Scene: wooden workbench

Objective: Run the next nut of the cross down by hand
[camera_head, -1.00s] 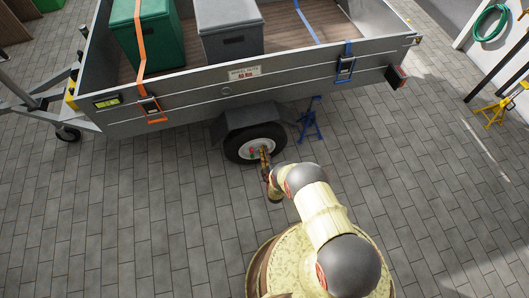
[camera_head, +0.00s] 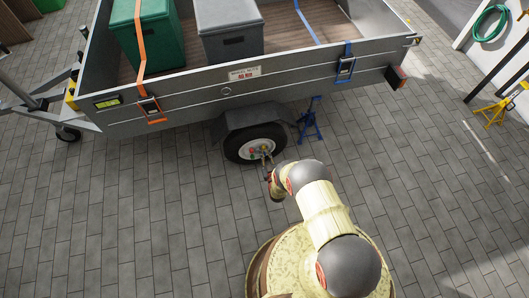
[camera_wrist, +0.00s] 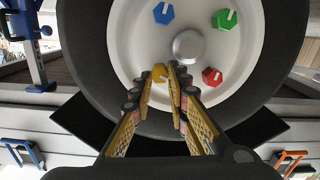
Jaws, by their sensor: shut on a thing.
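The trailer wheel (camera_head: 234,148) has a black tyre and a white rim, with a grey hub cap (camera_wrist: 189,46) at its middle. Around the cap sit a blue nut (camera_wrist: 163,13), a green nut (camera_wrist: 226,19), a red nut (camera_wrist: 212,76) and a yellow nut (camera_wrist: 159,71). Each of the blue, green and red nuts has a white mark. My gripper (camera_wrist: 162,74) is shut on the yellow nut, its fingertips on either side and partly hiding it. In the head view my gripper (camera_head: 266,163) reaches the lower part of the wheel's face.
The grey trailer (camera_head: 190,107) stands above the wheel, with a black mudguard (camera_head: 249,118) close over the tyre. A blue stand (camera_head: 311,124) is to the wheel's right. A green box (camera_head: 150,35) and a grey box (camera_head: 231,45) lie in the trailer.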

